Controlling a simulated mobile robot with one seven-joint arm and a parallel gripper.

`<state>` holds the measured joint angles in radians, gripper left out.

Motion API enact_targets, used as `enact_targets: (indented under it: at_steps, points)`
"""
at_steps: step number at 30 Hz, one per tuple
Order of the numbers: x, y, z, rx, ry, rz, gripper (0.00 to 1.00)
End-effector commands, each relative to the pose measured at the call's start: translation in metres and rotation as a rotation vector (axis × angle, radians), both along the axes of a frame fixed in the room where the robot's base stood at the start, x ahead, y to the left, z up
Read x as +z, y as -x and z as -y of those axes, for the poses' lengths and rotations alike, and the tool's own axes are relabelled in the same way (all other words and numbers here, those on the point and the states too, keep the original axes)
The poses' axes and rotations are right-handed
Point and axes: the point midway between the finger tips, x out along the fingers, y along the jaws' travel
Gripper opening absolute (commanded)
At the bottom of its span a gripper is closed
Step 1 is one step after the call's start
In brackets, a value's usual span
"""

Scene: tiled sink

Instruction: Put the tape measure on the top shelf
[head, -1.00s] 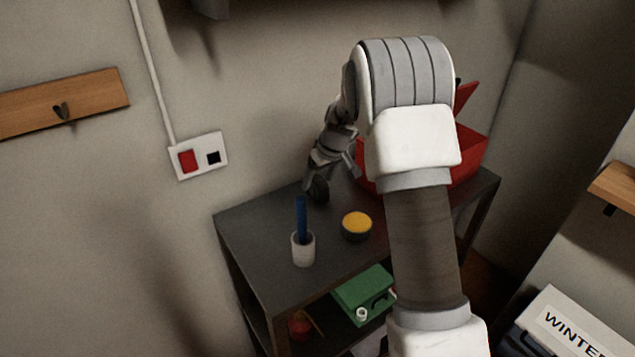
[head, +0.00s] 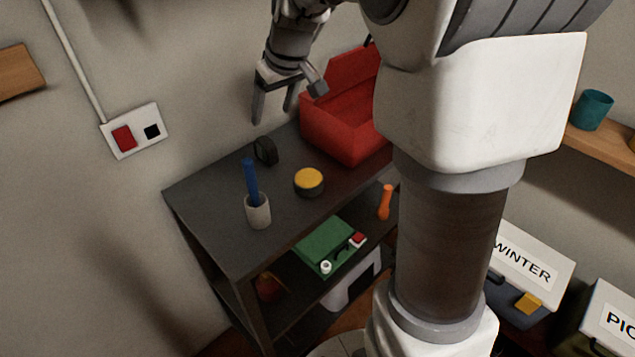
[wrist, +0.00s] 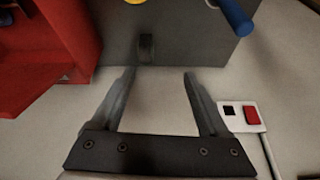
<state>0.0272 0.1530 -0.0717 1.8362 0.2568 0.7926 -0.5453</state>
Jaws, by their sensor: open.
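A small dark rounded object (head: 265,151), which looks like the tape measure, stands on the top shelf (head: 205,200) of the dark unit, near the wall edge. It also shows in the wrist view (wrist: 146,48), beyond my fingertips. A round black piece with a yellow top (head: 309,182) sits in front of it to the right; I cannot tell for sure which of the two is the tape measure. My gripper (head: 272,113) is open and empty, above the dark object and apart from it. Both spread fingers show in the wrist view (wrist: 160,75).
A white cup (head: 258,212) with a blue stick (head: 251,182) stands on the same shelf. An open red box (head: 345,125) is at its right. My arm hides part of the right side.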

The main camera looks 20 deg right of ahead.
Motion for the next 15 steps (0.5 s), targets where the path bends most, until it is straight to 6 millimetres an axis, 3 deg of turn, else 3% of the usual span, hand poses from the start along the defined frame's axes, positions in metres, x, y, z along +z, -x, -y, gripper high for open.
enact_targets:
  at_steps: [6,15]
  points:
    - [0.034,0.073,-0.008,-0.069,-0.008,0.018,0.78]
    - [0.048,0.171,-0.013,-0.17,-0.005,0.044,0.78]
